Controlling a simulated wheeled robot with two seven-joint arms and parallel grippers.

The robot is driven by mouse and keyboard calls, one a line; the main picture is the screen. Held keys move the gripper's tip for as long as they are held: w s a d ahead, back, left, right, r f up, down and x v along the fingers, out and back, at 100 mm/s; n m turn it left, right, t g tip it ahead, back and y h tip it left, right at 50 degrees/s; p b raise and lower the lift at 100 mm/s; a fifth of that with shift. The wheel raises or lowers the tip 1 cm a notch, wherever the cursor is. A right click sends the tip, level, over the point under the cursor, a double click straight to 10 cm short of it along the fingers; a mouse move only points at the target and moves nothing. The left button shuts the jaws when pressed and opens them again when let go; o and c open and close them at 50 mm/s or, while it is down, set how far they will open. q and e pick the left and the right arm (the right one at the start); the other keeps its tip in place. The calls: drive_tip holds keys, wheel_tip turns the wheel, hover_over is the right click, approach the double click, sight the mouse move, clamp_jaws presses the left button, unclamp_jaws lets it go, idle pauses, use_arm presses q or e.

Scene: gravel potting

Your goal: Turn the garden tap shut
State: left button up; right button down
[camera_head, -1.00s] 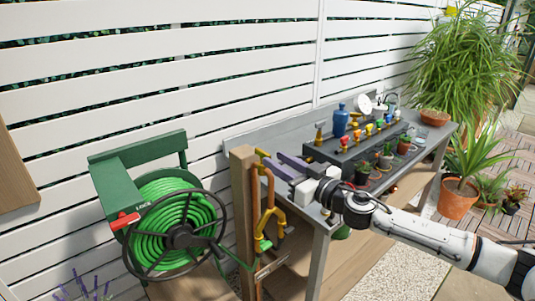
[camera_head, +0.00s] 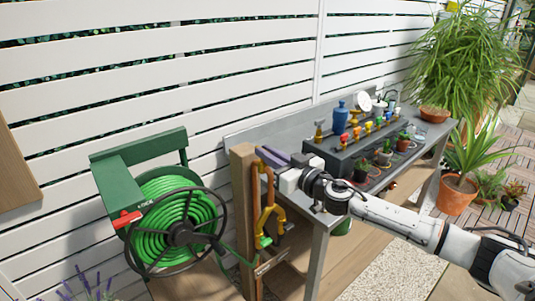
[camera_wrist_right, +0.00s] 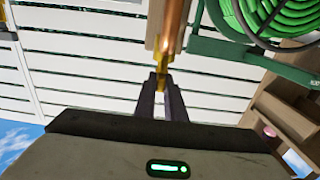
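The garden tap (camera_wrist_right: 162,68) shows as a small yellow brass piece at the end of a copper pipe in the wrist view. The copper pipe (camera_head: 256,190) runs down beside a wooden post (camera_head: 243,200) in the head view, where the gripper partly hides the tap's top. My right gripper (camera_head: 264,156) reaches in from the right at the top of the post. In the wrist view its two dark fingers (camera_wrist_right: 161,88) are close together with the yellow tap part between their tips. They look shut on it. My left gripper is not in view.
A green hose reel (camera_head: 178,228) stands left of the post. Below the gripper is a yellow forked fitting (camera_head: 268,222) with green ends. A grey bench (camera_head: 318,212) with small pots and a blue bottle (camera_head: 340,118) lies right. A white slatted fence (camera_head: 150,60) is behind.

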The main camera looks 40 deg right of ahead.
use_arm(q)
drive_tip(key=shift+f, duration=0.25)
use_arm(e)
drive_tip(key=shift+a+m+h, duration=0.1)
drive_tip(key=shift+m+h, duration=0.2)
drive_tip(key=shift+h, duration=0.1)
use_arm(q)
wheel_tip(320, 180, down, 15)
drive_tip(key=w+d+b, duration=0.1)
drive_tip(key=b, duration=1.9)
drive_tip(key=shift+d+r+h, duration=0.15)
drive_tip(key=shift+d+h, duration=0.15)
use_arm(e)
drive_tip(key=m+g+h, duration=0.5)
drive_tip(key=h, duration=0.1)
drive_tip(key=w+a+m+g+h, duration=0.1)
drive_tip(key=m+g+h, duration=0.4)
drive_tip(key=h, duration=0.1)
drive_tip(key=a+m+g+h, duration=0.1)
drive_tip(key=m+g+h, duration=0.3)
drive_tip(key=m+h, duration=0.2)
drive_tip(key=shift+w+g, duration=0.3)
drive_tip(key=shift+g, duration=0.1)
use_arm(q)
drive_tip(key=shift+b, duration=0.45)
use_arm(e)
drive_tip(key=shift+w+d+r+m+g, duration=0.1)
drive_tip(key=shift+r+m+g, duration=0.05)
drive_tip(key=shift+m+g, duration=0.75)
